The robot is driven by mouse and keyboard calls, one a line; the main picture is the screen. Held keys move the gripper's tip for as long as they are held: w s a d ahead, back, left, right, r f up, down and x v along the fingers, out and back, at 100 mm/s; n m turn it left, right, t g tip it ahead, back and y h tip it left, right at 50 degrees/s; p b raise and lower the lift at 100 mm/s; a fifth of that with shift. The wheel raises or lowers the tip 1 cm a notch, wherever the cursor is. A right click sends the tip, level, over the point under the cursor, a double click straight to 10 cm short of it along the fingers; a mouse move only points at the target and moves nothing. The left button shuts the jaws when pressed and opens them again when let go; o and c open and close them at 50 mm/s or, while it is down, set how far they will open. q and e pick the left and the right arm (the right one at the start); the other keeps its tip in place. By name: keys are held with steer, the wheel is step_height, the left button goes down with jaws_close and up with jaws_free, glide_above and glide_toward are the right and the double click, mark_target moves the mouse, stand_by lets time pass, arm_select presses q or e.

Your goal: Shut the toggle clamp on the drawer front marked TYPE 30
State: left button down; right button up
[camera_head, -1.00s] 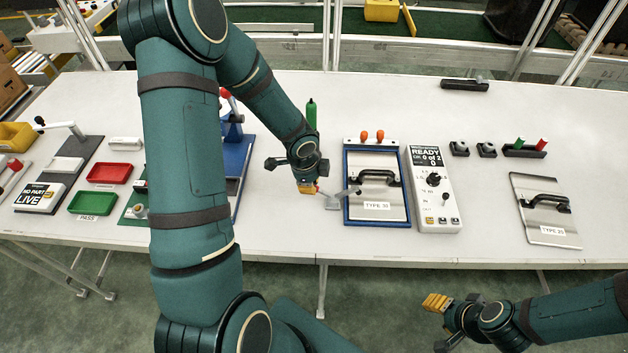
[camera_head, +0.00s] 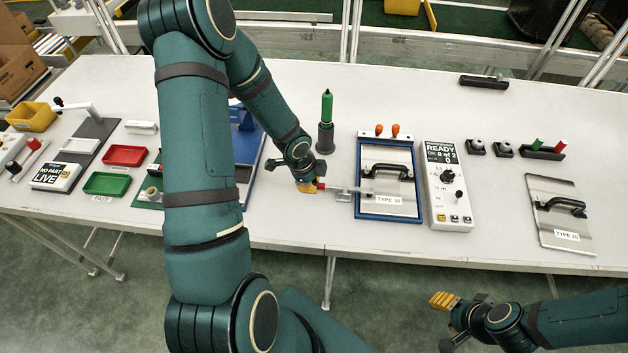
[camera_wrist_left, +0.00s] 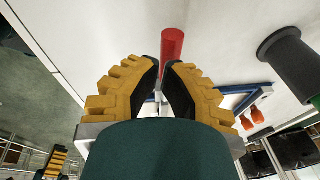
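The drawer front marked TYPE 30 (camera_head: 378,205) is a silver plate with a black handle in a blue frame, right of centre in the head view. The metal toggle clamp (camera_head: 343,191) lies at its left side, with its arm reaching over the frame's left edge. The clamp's red handle tip (camera_wrist_left: 172,48) points left, towards my left gripper (camera_head: 308,187). In the wrist view the left fingertips (camera_wrist_left: 162,68) are close together at the red handle; whether they grip it is unclear. My right gripper (camera_head: 444,300) is off the table's front edge, apart from everything.
A green-topped peg in a dark holder (camera_head: 326,138) stands behind my left gripper. Two orange knobs (camera_head: 387,130) are behind the drawer. A READY control box (camera_head: 447,190) is close on its right. The TYPE 25 plate (camera_head: 562,225) lies farther right.

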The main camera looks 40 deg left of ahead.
arm_select(q)
steer(key=shift+a+f, duration=0.1)
steer(key=shift+f, duration=0.25)
arm_select(e)
steer(key=shift+f, duration=0.2)
arm_select(q)
steer(key=shift+r, duration=0.1)
